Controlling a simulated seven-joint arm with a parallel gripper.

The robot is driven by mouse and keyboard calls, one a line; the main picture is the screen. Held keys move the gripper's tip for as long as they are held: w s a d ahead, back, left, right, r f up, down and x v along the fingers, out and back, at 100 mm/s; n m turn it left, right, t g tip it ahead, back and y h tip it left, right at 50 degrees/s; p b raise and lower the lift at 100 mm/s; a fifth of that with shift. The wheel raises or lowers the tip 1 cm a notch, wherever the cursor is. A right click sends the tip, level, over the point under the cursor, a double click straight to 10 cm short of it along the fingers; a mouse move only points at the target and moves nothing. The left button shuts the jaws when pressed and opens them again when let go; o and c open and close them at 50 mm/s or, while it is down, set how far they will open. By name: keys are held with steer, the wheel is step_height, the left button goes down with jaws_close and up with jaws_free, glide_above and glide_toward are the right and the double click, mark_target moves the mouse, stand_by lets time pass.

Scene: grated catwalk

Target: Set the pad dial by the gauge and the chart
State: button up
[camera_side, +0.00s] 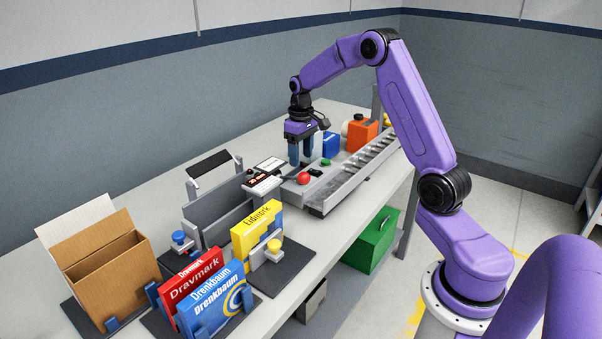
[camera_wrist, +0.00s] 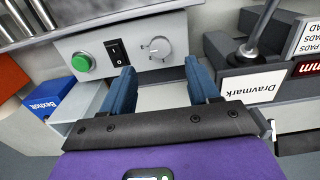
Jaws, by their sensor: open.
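In the wrist view a pale control panel (camera_wrist: 190,27) carries a grey round dial (camera_wrist: 160,47) with tick marks around it. My gripper (camera_wrist: 159,66) is open and empty, its blue fingers either side of the dial in this picture; contact cannot be told. I cannot make out the chart's text or a gauge.
A black switch (camera_wrist: 115,50) and green button (camera_wrist: 82,62) sit beside the dial. A red button (camera_side: 303,178) is close to my fingers. Blue (camera_side: 331,144) and orange (camera_side: 362,134) containers stand behind. Yellow (camera_side: 257,229), red (camera_side: 190,283) and blue (camera_side: 215,303) boxes stand in front.

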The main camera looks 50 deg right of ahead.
step_height(320, 180, down, 7)
steer(key=shift+r, duration=0.1)
stand_by(0.3)
steer(key=c, duration=1)
